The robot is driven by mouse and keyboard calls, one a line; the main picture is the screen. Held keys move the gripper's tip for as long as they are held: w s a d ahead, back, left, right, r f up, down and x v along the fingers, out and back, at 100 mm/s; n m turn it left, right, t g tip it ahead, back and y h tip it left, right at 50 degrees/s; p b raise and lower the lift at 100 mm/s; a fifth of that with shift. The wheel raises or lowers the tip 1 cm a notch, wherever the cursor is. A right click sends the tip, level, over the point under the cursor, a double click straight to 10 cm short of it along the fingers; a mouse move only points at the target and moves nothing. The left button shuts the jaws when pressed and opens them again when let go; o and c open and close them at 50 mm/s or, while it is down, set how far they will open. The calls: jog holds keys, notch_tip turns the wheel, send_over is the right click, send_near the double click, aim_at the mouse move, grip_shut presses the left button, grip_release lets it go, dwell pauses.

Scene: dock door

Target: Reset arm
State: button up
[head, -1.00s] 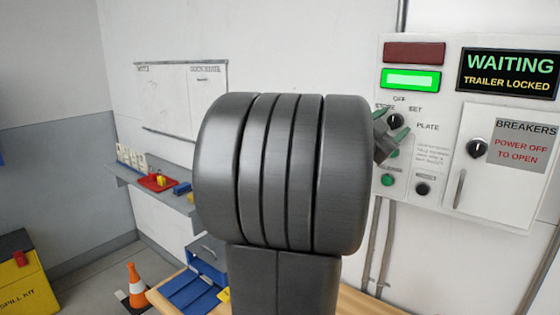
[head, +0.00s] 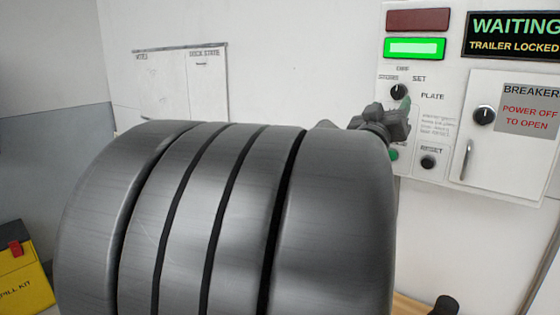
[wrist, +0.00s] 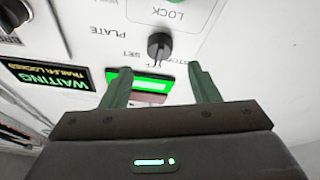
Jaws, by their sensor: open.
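My gripper shows in the wrist view (wrist: 160,88) with its two green fingers apart and nothing between them. Beyond the fingers are the lit green lamp (wrist: 145,83) and a black selector knob (wrist: 160,46) on the wall control panel. In the head view the panel (head: 455,70) is at the right, with the selector knob (head: 398,91) turned near the marks OFF and SET. My arm's large grey link fills the lower middle of the head view and hides much of the scene. Only part of the gripper shows beyond it, in front of the panel.
A sign (head: 515,35) reads WAITING, TRAILER LOCKED. A breaker box (head: 510,140) with a handle is at the right. A RESET button (head: 428,162) is low on the panel. A whiteboard (head: 185,75) hangs on the wall. A yellow spill kit (head: 22,270) stands at lower left.

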jog(key=shift+v, duration=2.75)
